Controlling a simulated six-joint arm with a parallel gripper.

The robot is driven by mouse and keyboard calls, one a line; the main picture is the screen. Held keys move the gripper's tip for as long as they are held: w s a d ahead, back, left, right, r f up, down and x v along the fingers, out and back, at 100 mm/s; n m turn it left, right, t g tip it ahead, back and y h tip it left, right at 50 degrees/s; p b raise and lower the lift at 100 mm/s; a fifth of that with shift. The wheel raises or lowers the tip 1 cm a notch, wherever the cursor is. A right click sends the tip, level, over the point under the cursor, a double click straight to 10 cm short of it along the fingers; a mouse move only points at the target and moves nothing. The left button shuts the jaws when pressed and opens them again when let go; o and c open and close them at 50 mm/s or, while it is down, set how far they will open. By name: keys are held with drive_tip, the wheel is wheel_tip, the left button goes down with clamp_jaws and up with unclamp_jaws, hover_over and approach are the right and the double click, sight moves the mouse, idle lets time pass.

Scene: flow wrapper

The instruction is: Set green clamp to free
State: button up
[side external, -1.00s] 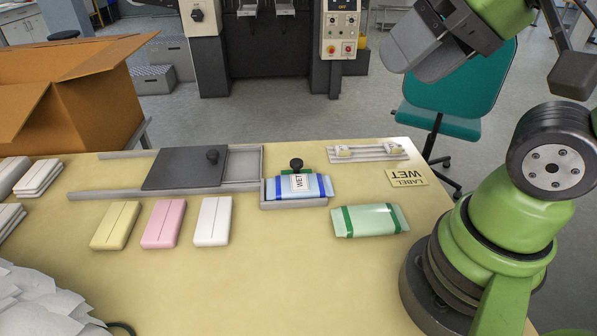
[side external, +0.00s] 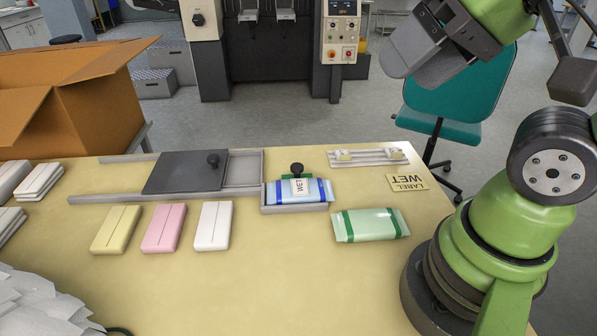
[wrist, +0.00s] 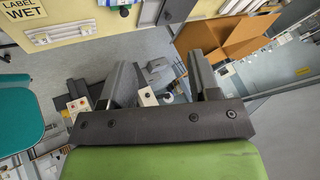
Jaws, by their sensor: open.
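The green clamp (side external: 283,174) with a black knob (side external: 297,167) sits at a grey tray (side external: 294,207) on the table. It lies on or against the back of a blue-banded pack (side external: 318,188) labelled WET; the pack and label hide part of it. The black knob also shows at the top edge of the wrist view (wrist: 125,11). My gripper (side external: 418,58) is high above the table's back right, well away from the clamp. In the wrist view its two grey fingers (wrist: 163,82) are apart, with nothing between them.
A green-banded pack (side external: 371,223) lies right of the tray. A dark sliding plate (side external: 184,170) on rails is to its left. Yellow, pink and white packs (side external: 213,223) lie in front. A pale fixture (side external: 367,153) and a WET label card (side external: 407,181) are at the back right.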

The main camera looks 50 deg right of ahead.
drive_tip(key=w+d+g, duration=0.1)
drive_tip(key=w+g, duration=0.1)
drive_tip(key=w, duration=0.4)
drive_tip(key=m+g+h, duration=0.1)
drive_tip(key=g+h, duration=0.1)
drive_tip(key=g, duration=0.3)
hover_over(297, 165)
wheel_tip(297, 165, down, 18)
wheel_tip(297, 165, down, 10)
drive_tip(key=shift+r, duration=0.1)
